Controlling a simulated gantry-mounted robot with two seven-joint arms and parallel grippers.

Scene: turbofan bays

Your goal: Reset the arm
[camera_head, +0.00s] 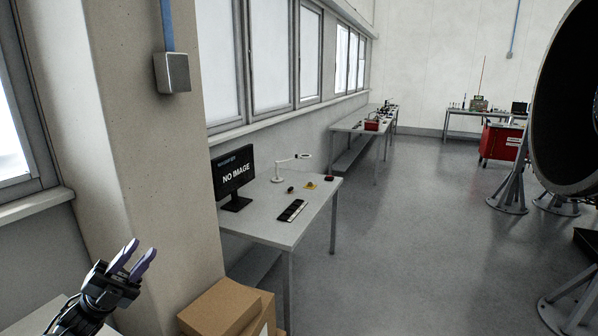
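My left gripper (133,258) is at the lower left, in front of the beige pillar. Its two purple-grey fingers point up and to the right. They stand apart with a gap between them, and nothing shows between them. My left arm comes in from the bottom left corner, and most of it is out of the picture. My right gripper and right arm do not show.
Cardboard boxes (222,306) stand right of my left gripper, below a table (270,226) with a monitor (233,175) and a lamp (282,167). The pillar (150,170) is close behind the gripper. A large engine (565,105) on stands is at right. Grey floor between is open.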

